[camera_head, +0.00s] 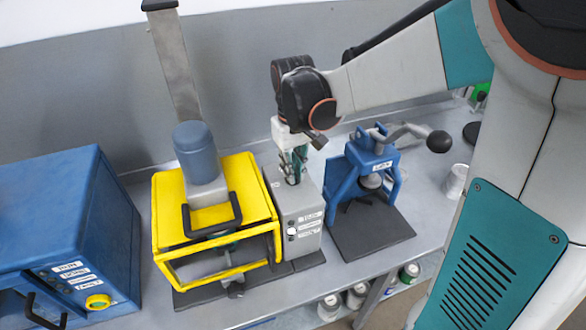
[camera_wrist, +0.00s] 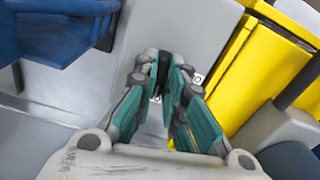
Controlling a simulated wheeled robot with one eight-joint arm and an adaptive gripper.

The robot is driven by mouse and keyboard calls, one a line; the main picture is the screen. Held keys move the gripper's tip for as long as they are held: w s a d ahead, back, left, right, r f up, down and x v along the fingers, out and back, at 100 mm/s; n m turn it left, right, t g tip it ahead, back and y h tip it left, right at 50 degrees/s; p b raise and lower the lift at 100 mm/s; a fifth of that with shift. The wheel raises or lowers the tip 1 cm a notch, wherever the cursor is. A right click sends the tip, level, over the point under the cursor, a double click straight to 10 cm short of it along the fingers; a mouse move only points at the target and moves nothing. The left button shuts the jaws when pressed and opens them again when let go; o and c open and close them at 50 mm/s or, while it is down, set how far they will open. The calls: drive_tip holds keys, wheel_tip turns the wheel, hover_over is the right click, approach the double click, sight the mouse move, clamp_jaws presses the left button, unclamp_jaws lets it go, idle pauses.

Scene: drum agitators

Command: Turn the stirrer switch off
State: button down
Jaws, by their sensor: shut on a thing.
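The stirrer has a yellow guard cage (camera_head: 215,262) with a blue-grey motor (camera_head: 196,150) above it. Its grey control box (camera_head: 299,208) stands at the cage's right side, with small labels and a round white button on the front. My gripper (camera_head: 291,179) points down at the top of this box. In the wrist view my gripper (camera_wrist: 164,62) has its fingertips close together on a small dark part at the box top, which I take to be the stirrer switch. The fingers mostly hide it, so its position cannot be read.
A blue lever press (camera_head: 366,172) with a black-knobbed handle stands close on the right. A blue cabinet (camera_head: 60,215) with a yellow knob is at the left. A white cup (camera_head: 455,181) is at the right. Bottles sit below the bench edge.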

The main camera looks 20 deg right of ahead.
drive_tip(key=shift+m, duration=0.6)
drive_tip(key=c, duration=1.7)
unclamp_jaws()
drive_tip(key=shift+o, duration=0.2)
drive_tip(key=shift+r, duration=0.1)
wheel_tip(320, 180, up, 12)
drive_tip(key=shift+s, duration=0.2)
